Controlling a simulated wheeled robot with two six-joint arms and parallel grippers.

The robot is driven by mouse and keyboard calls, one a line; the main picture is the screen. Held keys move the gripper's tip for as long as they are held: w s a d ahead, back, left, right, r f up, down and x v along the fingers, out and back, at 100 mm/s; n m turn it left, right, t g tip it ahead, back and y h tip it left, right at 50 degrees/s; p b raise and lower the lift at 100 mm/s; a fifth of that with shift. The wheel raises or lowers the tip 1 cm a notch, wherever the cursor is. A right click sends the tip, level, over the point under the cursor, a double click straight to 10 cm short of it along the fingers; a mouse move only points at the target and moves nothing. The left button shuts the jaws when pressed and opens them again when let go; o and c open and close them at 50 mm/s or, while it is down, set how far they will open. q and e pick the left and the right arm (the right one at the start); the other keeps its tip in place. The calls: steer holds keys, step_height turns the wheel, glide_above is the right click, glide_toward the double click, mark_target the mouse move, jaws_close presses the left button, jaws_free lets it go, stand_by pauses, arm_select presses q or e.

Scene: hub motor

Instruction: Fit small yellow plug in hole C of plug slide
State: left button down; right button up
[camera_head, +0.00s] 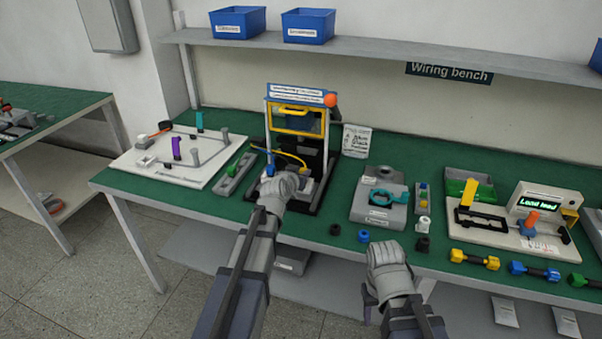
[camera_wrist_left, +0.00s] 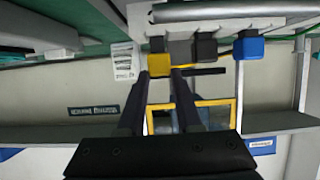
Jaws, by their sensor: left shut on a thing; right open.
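My left gripper (camera_wrist_left: 160,75) is shut on the small yellow plug (camera_wrist_left: 159,65), which sits between its fingertips in the left wrist view. The plug is right at a grey part with a black block (camera_wrist_left: 206,49) and a blue block (camera_wrist_left: 249,47) in a row beside it. I cannot tell whether the plug is inside a hole. No hole letters are readable. In the head view my left wrist covers the plug, in front of the yellow-framed fixture (camera_head: 299,117). My right gripper (camera_head: 369,297) is open and empty in front of the bench.
A blue plug (camera_head: 270,166) and a yellow cable (camera_head: 292,157) are at the fixture. A grey block with a teal ring (camera_head: 388,195) stands right, and a white board (camera_head: 178,152) with pegs lies left. Small black and blue rings (camera_head: 363,236) lie near the front edge.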

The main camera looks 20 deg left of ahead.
arm_select(q)
steer(key=shift+f+b, duration=0.55)
steer(key=shift+f, duration=0.05)
steer(key=c, duration=0.5)
jaws_free()
steer(key=p+v, duration=0.3)
steer(key=v, duration=0.4)
steer(key=shift+s+r, duration=0.25)
steer(key=shift+s, duration=0.1)
